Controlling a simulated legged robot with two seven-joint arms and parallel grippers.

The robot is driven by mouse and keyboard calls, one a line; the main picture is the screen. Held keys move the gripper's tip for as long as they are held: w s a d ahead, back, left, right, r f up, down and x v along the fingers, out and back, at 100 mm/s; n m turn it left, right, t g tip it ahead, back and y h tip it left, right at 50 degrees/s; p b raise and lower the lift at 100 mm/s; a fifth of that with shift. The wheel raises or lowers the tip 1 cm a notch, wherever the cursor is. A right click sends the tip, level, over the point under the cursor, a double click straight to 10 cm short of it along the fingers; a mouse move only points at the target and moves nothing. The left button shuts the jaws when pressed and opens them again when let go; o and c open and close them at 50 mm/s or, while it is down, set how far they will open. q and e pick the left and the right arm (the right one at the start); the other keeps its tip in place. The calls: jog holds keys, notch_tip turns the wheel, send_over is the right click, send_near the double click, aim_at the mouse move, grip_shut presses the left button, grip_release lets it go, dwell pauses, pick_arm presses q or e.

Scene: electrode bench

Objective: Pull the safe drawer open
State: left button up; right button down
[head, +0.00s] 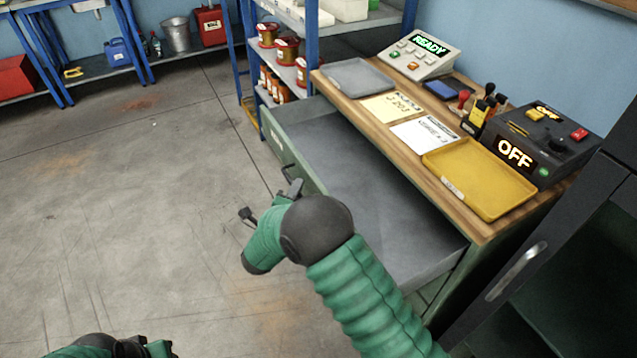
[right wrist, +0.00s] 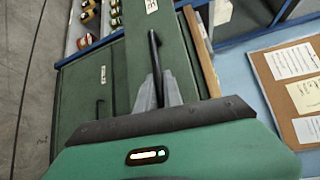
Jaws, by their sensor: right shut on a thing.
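The green drawer (head: 350,160) of the wooden-topped bench is pulled well out in the head view. Its grey inside looks empty where I can see it. My right gripper (head: 292,186) is at the drawer's front, at the dark bar handle (head: 287,172). In the right wrist view the two grey fingers of the right gripper (right wrist: 158,90) are shut on the dark handle (right wrist: 154,52). The fingers partly hide the handle's lower end. Part of my left gripper (head: 128,346) shows at the bottom left of the head view; its jaws cannot be made out.
On the bench top (head: 330,87) are a grey tray (head: 360,74), a yellow tray (head: 480,178), papers, a READY console (head: 420,55) and an OFF box (head: 540,145). A dark cabinet (head: 560,240) stands at right. Shelving with spools (head: 287,50) is behind. The floor at left is clear.

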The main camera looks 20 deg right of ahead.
jog(key=shift+s+a+f, duration=0.15)
jog(key=shift+a+f, duration=0.05)
jog(key=shift+a, duration=0.5)
jog(key=shift+s+a+f, duration=0.1)
jog(key=shift+a+f, duration=0.05)
jog(key=shift+a, duration=0.5)
jog(key=c, duration=1.6)
grip_release()
jog(key=shift+o, duration=0.5)
jog(key=shift+w, duration=0.1)
jog(key=shift+d+r, duration=0.1)
jog(key=shift+r, duration=0.05)
